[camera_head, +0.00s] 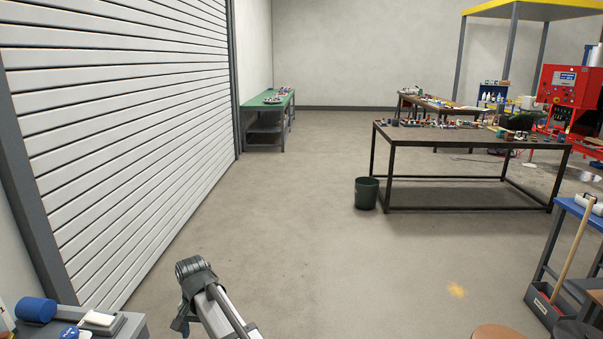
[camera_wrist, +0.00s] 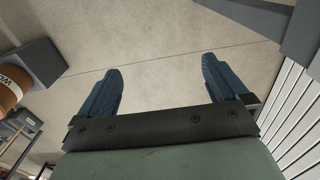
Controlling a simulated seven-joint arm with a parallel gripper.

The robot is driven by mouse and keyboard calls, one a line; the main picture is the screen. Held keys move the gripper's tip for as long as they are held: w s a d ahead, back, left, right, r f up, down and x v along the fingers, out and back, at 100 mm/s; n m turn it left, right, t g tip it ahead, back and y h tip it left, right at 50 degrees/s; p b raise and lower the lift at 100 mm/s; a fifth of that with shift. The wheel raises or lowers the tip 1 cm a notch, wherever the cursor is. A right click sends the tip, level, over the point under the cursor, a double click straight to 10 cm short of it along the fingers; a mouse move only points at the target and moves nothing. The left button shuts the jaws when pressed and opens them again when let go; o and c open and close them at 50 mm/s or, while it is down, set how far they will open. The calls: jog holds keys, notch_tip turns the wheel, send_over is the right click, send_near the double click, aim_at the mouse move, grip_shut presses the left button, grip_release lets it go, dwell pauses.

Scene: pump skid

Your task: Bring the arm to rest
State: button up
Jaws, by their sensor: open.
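My gripper (camera_wrist: 165,88) shows in the wrist view with its two dark blue fingers spread apart. It is open and nothing is between the fingers; pale floor shows beyond them. In the head view part of my arm rises from the bottom edge, left of centre, over bare floor.
A slatted shutter (camera_head: 120,130) runs along the left. A bench corner (camera_head: 130,326) with a blue cylinder (camera_head: 36,310) is at the lower left. A dark bin (camera_head: 366,194) stands by a cluttered table (camera_head: 470,136). A blue bench (camera_head: 580,209) is at right. The middle floor is clear.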

jog(key=w+d+f, duration=0.1)
jog(key=d+f, duration=0.5)
jog(key=d, duration=0.6)
jog(key=w+d+f, duration=0.2)
jog(key=d+f, duration=0.4)
jog(key=d, duration=0.5)
jog(key=s+d+f, duration=0.3)
jog(key=d, duration=0.4)
jog(key=s+d+f, duration=0.3)
jog(key=d, duration=0.5)
jog(key=s+d+f, duration=0.2)
jog(key=d+f, duration=0.2)
jog(key=d, duration=0.3)
jog(key=s+f+g, duration=0.3)
jog(key=s+f, duration=0.7)
jog(key=s, duration=0.5)
jog(key=s+f+g, duration=0.3)
jog(key=s+f, duration=0.7)
jog(key=s, duration=0.5)
jog(key=shift+s+d+f+g, duration=0.15)
jog(key=shift+d+f+g, duration=0.05)
jog(key=shift+d+g, duration=0.2)
